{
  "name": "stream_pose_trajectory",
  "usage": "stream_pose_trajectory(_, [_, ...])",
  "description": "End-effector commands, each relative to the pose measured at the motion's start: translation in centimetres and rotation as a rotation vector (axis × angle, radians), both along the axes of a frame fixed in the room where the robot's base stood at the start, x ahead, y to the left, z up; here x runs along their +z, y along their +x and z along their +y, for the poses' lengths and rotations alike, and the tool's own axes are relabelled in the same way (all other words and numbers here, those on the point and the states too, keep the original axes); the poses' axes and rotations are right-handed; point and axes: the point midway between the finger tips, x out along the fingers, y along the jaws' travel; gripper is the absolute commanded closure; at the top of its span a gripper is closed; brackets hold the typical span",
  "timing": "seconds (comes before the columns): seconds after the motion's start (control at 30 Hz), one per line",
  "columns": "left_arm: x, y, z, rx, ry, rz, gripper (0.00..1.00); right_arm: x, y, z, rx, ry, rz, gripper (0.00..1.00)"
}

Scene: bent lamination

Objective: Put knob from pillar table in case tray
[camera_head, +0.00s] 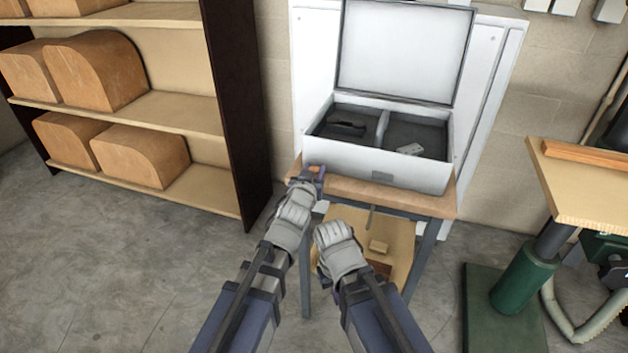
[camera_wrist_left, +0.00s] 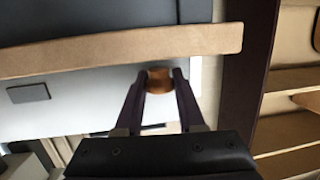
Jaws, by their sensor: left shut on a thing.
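An orange-brown knob (camera_wrist_left: 159,81) sits between the fingertips of my left gripper (camera_wrist_left: 160,84) in the left wrist view. In the head view my left gripper (camera_head: 314,174) is at the left front corner of the case, with the knob mostly hidden. The grey case (camera_head: 380,166) stands open on a small table, lid (camera_head: 403,52) upright. Its tray has two compartments; a dark item (camera_head: 347,126) lies in the left, a small white item (camera_head: 410,149) in the right. The pillar table (camera_head: 580,190) is at the right. My right gripper (camera_head: 370,217) is low before the small table, its jaw opening unclear.
The small table (camera_head: 420,204) has a wooden top and a lower shelf (camera_head: 395,225) with small blocks. A wooden strip (camera_head: 590,152) lies on the pillar table. A shelf unit (camera_head: 165,108) with rounded wooden blocks stands at the left. The floor at lower left is clear.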

Motion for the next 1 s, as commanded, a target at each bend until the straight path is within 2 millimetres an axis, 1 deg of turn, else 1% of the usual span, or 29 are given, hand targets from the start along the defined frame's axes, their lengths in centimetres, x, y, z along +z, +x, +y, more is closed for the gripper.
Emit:
stream_pose_trajectory(0.03, [-1.02, 0.0, 0.0, 0.0, 0.0, 0.0, 1.0, -1.03, 0.0, 0.0, 0.0, 0.0, 0.0, 1.0])
stream_pose_trajectory(0.3, [-0.82, 0.0, 0.0, 0.0, 0.0, 0.0, 1.0, -0.83, 0.0, 0.0, 0.0, 0.0, 0.0, 1.0])
stream_pose_trajectory(0.47, [-1.31, 0.0, 0.0, 0.0, 0.0, 0.0, 1.0, -1.31, 0.0, 0.0, 0.0, 0.0, 0.0, 1.0])
stream_pose_trajectory(0.5, [-1.21, 0.0, 0.0, 0.0, 0.0, 0.0, 0.6, -1.22, 0.0, 0.0, 0.0, 0.0, 0.0, 1.0])
stream_pose_trajectory(0.6, [-1.15, 0.0, 0.0, 0.0, 0.0, 0.0, 0.49, -1.15, 0.0, 0.0, 0.0, 0.0, 0.0, 1.0])
stream_pose_trajectory(0.87, [-1.11, -0.01, 0.0, 0.0, 0.0, 0.0, 0.49, -1.11, -0.01, 0.0, 0.0, 0.0, 0.0, 1.0])
stream_pose_trajectory(1.0, [-0.69, -0.01, 0.0, 0.0, 0.0, 0.0, 0.49, -0.69, 0.0, 0.0, 0.0, 0.0, 0.0, 1.0])
